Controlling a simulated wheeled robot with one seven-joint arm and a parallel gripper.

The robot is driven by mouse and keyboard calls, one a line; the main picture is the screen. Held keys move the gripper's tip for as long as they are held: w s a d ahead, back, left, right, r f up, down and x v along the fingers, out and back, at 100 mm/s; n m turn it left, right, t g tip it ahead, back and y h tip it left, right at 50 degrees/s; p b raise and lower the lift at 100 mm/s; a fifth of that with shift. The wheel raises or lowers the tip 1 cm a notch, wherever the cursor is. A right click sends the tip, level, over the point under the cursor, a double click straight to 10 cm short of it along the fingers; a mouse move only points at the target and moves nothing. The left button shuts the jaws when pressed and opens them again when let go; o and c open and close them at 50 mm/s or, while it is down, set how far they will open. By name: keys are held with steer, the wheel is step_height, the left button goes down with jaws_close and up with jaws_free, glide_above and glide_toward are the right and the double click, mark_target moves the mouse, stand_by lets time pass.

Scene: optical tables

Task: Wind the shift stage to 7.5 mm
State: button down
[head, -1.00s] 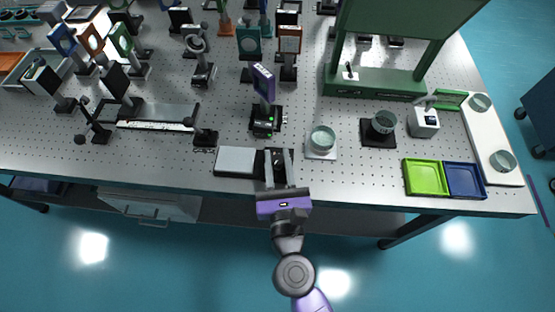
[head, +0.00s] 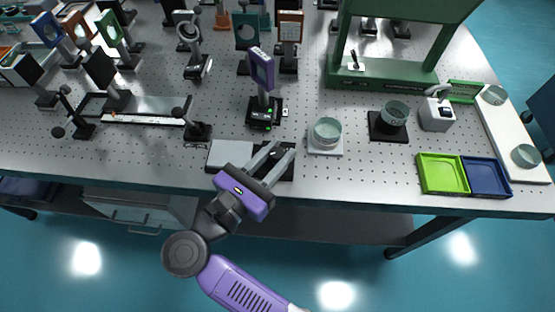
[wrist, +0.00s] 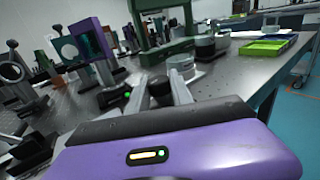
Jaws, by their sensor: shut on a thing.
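The stage (head: 263,121) has a black base with small green lights and carries an upright purple plate (head: 261,70). It stands on the perforated table, just beyond my gripper. In the wrist view its base (wrist: 112,97) is left of the fingers, with a green light showing. My gripper (head: 279,148) reaches in from the front edge, slanting up and right. In the wrist view my gripper (wrist: 157,78) has its fingers either side of a dark rounded knob (wrist: 160,88) and is shut on it. The fingers partly hide the knob in the head view. No scale reading is legible.
A grey plate (head: 230,153) lies left of the fingers at the front edge. A round glass dish on a white pad (head: 325,148) stands close on the right. Green (head: 441,174) and blue (head: 486,177) trays lie farther right. Several optic mounts crowd the back left.

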steer(key=shift+m+g+h+b, duration=0.6)
steer(key=shift+h+b, duration=0.05)
steer(key=shift+h, duration=0.15)
steer(key=c, duration=1.1)
jaws_free()
steer(key=shift+c, duration=0.2)
steer(key=shift+b+v, duration=0.75)
steer(key=shift+v, duration=3.1)
